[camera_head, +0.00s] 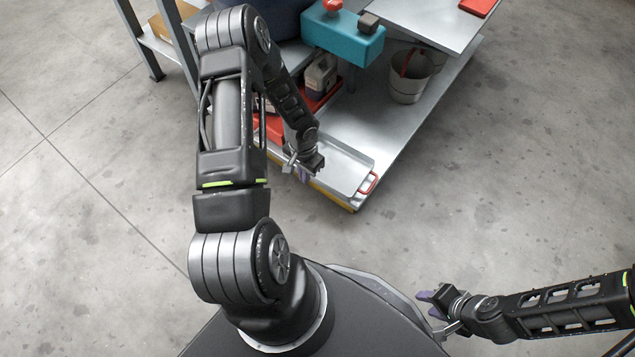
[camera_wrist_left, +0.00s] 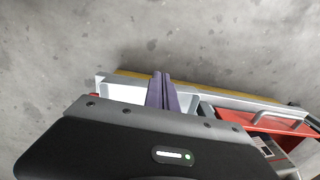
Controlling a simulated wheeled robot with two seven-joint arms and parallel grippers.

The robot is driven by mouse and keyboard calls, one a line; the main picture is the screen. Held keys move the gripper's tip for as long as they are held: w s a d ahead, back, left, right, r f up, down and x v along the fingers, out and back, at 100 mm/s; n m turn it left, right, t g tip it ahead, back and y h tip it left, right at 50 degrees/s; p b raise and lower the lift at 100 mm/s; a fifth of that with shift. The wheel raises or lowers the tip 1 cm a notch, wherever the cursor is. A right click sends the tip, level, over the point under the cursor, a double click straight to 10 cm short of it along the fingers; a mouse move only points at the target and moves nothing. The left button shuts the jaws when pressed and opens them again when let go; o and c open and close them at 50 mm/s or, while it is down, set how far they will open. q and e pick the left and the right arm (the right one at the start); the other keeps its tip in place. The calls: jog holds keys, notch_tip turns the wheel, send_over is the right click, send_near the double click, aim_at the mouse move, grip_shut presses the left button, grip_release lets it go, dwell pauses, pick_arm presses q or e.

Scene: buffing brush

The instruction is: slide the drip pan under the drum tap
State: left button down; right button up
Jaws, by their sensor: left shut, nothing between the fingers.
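The drip pan (camera_head: 345,165) is a shallow silver tray with a red handle (camera_head: 368,183) at its right end. It lies on the low shelf at the cart's near corner. My left gripper (camera_head: 304,176) is shut and empty over the pan's near side; I cannot tell whether it touches. In the left wrist view its purple fingers (camera_wrist_left: 162,92) are together over the pale pan (camera_wrist_left: 125,93). A dark blue rounded body (camera_head: 280,20), perhaps the drum, is partly hidden by my left arm; no tap shows clearly. My right gripper (camera_head: 432,303) is open and empty, away from the cart.
The low shelf (camera_head: 395,140) has a yellow front edge. A red tray (camera_wrist_left: 240,116) with a pale container (camera_head: 320,76) is beside the pan. A teal box (camera_head: 343,40) overhangs the shelf, and a bucket (camera_head: 410,78) stands behind. Floor to the right is clear.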

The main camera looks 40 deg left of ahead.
pick_arm(q)
jog(key=shift+f, duration=0.1)
notch_tip(320, 180, down, 11)
jog(key=b, duration=0.4)
jog(key=shift+w+r+b, duration=0.2)
jog(key=shift+w, duration=0.45)
jog(key=shift+w+r+b, duration=0.15)
jog(key=shift+w+r, duration=0.05)
jog(key=shift+w, duration=0.5)
jog(key=shift+w+r+b, duration=0.2)
jog(key=shift+w, duration=0.45)
